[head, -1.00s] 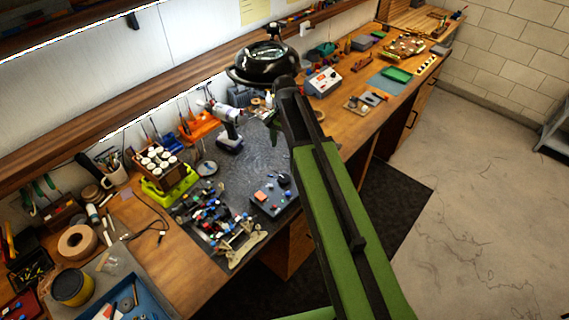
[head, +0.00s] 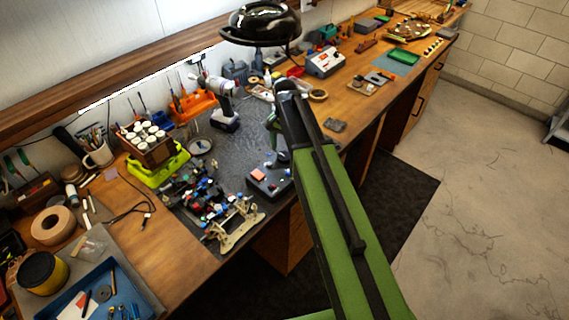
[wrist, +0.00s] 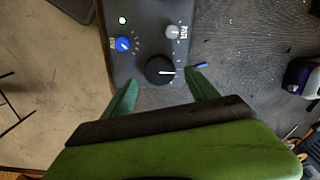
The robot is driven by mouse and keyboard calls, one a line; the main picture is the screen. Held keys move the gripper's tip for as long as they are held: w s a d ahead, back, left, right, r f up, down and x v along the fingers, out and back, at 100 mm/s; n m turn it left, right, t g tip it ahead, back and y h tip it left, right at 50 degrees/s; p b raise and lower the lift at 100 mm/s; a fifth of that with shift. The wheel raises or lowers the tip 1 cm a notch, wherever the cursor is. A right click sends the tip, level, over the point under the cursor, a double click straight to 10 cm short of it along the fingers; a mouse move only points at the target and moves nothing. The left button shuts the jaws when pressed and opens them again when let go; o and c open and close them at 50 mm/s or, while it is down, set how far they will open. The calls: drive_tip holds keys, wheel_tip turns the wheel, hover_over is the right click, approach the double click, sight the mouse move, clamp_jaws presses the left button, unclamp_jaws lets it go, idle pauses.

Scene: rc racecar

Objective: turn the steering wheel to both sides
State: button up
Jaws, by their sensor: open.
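A dark control box (head: 262,183) stands at the front edge of the bench mat. In the wrist view its face (wrist: 143,45) carries a large black knob (wrist: 160,70) with a white line pointing right, the closest thing to a steering wheel that I see. A blue knob (wrist: 124,44) and a grey knob (wrist: 173,31) marked RATE sit beyond it. My gripper (wrist: 160,90) is open and empty, one green finger on either side just short of the black knob. In the head view my gripper (head: 273,128) is partly hidden by my arm. The car chassis (head: 208,205) lies left of the box.
A black lamp head (head: 260,24) hangs above the bench. The mat (head: 228,150) between drill and box is mostly clear.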

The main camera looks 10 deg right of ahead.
sight(284, 158)
wheel_tip(284, 158, down, 3)
drive_tip(key=shift+b, duration=0.75)
drive_tip(key=shift+r, duration=0.1)
drive_tip(key=c, duration=1.4)
